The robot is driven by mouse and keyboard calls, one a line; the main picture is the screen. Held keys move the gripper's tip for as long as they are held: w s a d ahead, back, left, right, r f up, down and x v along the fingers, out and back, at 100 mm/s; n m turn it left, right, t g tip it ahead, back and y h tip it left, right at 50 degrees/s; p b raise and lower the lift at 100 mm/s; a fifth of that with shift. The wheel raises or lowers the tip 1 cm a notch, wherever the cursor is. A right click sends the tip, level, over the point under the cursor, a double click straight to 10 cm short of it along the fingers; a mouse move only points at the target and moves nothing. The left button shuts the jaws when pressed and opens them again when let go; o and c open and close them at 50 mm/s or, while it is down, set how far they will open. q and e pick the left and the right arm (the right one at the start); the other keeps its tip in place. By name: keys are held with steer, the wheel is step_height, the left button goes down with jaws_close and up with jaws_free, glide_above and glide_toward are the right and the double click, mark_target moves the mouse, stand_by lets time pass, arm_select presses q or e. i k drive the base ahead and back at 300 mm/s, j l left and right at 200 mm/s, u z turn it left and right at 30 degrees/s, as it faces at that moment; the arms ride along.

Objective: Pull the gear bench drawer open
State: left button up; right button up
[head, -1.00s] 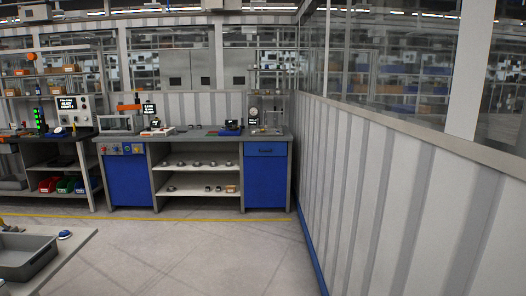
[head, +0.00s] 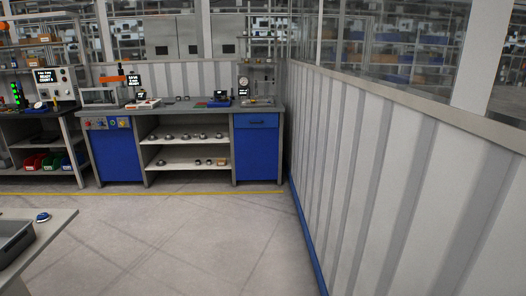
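The gear bench (head: 196,113) stands ahead, left of the middle of the head view, against the back wall. It has a dark top and blue end cabinets. The blue drawer (head: 257,121) is at the top of its right-hand cabinet, with a dark handle on its front. The drawer looks shut, its front flush with the blue door (head: 257,158) below. Neither of my grippers is in view.
Another bench (head: 40,140) with coloured bins is at the left. A near table corner (head: 50,226) with a grey tray (head: 14,240) is at lower left. A ribbed wall (head: 380,170) runs along the right. The floor (head: 190,240) between is clear, crossed by a yellow line.

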mark_target(245, 119)
steer(key=i, duration=5)
